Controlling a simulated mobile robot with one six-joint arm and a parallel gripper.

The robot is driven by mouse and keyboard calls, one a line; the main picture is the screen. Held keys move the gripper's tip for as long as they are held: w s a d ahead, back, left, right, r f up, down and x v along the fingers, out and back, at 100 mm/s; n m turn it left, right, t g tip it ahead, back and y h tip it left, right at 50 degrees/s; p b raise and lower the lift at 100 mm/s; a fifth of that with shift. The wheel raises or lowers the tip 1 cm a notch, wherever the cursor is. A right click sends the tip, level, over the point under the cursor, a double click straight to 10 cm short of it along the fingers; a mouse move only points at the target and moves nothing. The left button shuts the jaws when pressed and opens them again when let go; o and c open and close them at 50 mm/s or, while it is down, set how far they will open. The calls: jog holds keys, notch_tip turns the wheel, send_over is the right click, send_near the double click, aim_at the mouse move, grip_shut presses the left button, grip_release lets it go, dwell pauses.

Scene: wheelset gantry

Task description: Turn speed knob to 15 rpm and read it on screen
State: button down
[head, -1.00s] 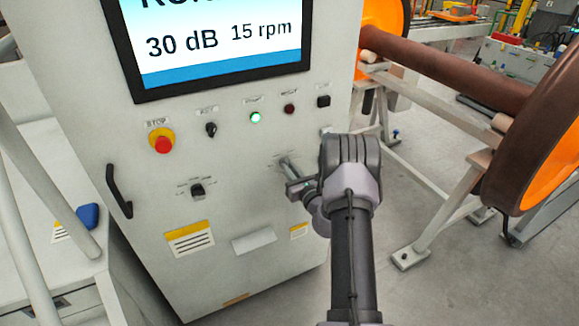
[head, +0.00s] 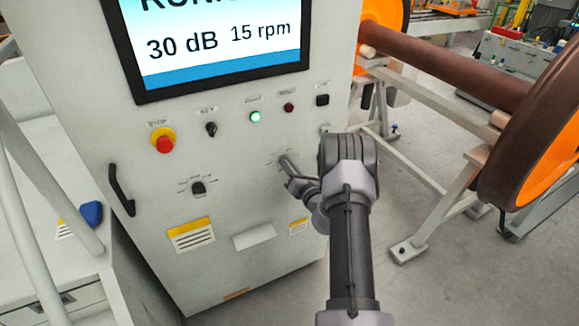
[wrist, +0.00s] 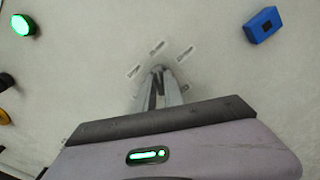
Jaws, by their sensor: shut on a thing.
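The screen (head: 215,45) on the grey cabinet (head: 135,150) reads "30 dB" and "15 rpm"; its top line is cut off. My gripper (head: 284,160) reaches the cabinet front below the row of buttons. In the wrist view my gripper (wrist: 158,72) has its fingers close together at the panel, among several small printed labels. It is shut on the speed knob, which the fingers almost wholly hide. The pointer of the knob cannot be made out.
A red stop button (head: 163,141), a key switch (head: 211,129) and a lit green button (head: 255,117) sit above. Another black knob (head: 198,188) is to the left of my gripper. A door handle (head: 120,190) juts out at left. An orange wheelset (head: 545,140) stands at right.

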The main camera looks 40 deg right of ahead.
dwell(0.3)
jog(key=c, duration=1.4)
grip_release()
jog(key=shift+c, duration=0.2)
jog(key=p+v, duration=0.2)
jog(key=v, duration=1.5)
jog(key=shift+s+p, duration=0.2)
jog(key=shift+p, duration=0.1)
jog(key=shift+a, duration=0.1)
